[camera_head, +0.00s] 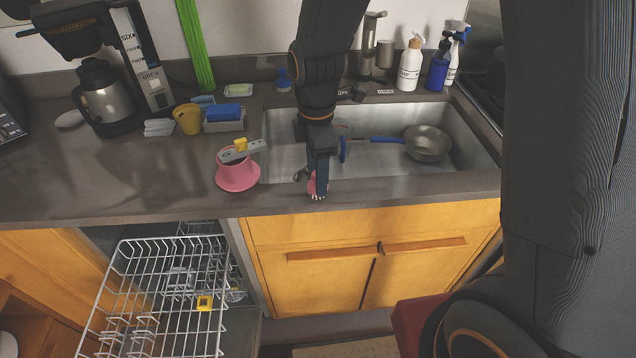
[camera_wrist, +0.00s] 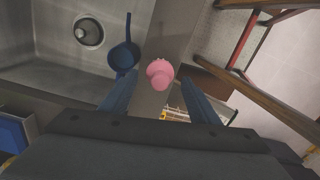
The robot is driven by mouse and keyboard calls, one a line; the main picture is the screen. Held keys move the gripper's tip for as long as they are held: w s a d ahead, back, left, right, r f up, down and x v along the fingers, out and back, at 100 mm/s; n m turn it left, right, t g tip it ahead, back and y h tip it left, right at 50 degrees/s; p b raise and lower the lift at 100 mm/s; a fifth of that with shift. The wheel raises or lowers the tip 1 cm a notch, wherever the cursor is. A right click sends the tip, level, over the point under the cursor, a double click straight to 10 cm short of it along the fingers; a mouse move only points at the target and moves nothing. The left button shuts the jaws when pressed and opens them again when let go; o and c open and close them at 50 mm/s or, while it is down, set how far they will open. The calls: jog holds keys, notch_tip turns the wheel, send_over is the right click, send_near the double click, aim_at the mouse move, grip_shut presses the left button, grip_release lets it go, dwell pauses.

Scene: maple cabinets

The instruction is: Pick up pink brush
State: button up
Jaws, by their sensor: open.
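The pink brush (camera_head: 311,186) is at the front edge of the sink, partly hidden by my gripper in the head view. In the wrist view the pink brush (camera_wrist: 160,73) shows whole, as a rounded pink piece with a wider end. My gripper (camera_head: 318,194) points down over the sink's front rim. In the wrist view my gripper's two dark blue fingers (camera_wrist: 156,86) are apart. The brush appears in the gap between them, near the tips, with no clear contact. I cannot tell its exact depth from the fingertips.
The sink (camera_head: 285,150) holds a metal pan (camera_head: 427,142). Spray and soap bottles (camera_head: 410,65) stand behind the sink. An open dishwasher rack (camera_head: 150,295) lies below the counter at left.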

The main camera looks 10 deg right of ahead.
jog(key=shift+d+f+p, duration=0.15)
jog(key=shift+f+p, duration=0.35)
jog(key=shift+f, duration=1.2)
jog(key=c, duration=1.2)
jog(key=shift+o, duration=0.2)
jog(key=shift+r, duration=0.1)
jog(key=shift+r+b, duration=1.3)
jog(key=shift+r, duration=3.65)
